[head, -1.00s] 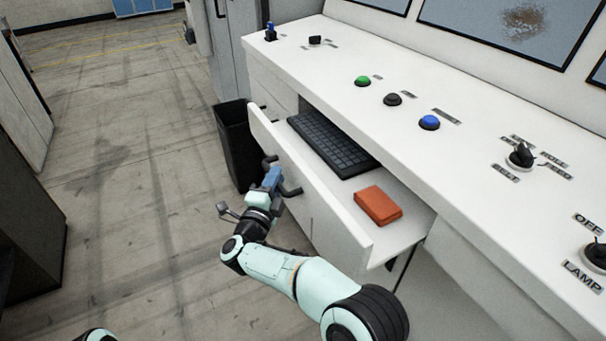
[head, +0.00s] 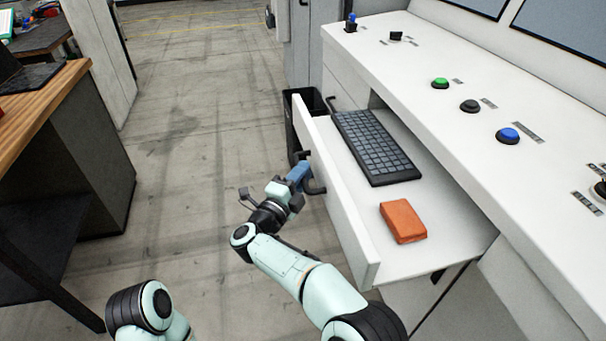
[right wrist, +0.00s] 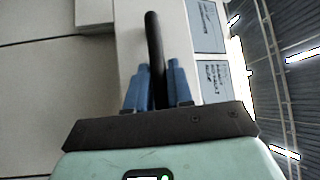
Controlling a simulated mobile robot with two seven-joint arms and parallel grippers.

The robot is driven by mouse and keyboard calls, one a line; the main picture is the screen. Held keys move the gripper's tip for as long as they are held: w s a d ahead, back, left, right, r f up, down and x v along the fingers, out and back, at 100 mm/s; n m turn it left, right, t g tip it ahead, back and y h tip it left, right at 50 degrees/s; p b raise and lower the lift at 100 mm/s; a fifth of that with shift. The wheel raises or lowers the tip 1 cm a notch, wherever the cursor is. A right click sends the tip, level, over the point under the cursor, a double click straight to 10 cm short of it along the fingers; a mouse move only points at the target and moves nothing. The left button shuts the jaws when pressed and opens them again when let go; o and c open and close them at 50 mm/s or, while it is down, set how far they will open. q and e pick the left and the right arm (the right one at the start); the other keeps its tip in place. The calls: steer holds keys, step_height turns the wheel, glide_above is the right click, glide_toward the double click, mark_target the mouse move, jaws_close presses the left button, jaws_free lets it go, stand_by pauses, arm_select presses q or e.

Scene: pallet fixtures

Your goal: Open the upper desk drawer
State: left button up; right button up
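The white desk drawer (head: 352,225) stands well out from under the desk top in the head view. A dark keyboard (head: 375,145) and an orange box (head: 403,221) lie inside it. Its black bar handle (head: 316,187) is on the front panel. My right gripper (head: 303,173) is at this handle, outside the drawer front. In the right wrist view, the handle (right wrist: 153,35) runs between the blue fingers of my right gripper (right wrist: 158,80), which are closed around it. My left gripper is out of the picture.
A black bin (head: 298,125) stands on the floor beyond the drawer's far end. The white desk top (head: 450,125) carries green, black and blue buttons. A wood-topped bench (head: 40,100) is at the left. Open floor (head: 190,170) lies between bench and desk.

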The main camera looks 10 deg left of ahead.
steer(key=o, duration=0.3)
steer(key=v, duration=1.3)
steer(key=shift+s, duration=0.2)
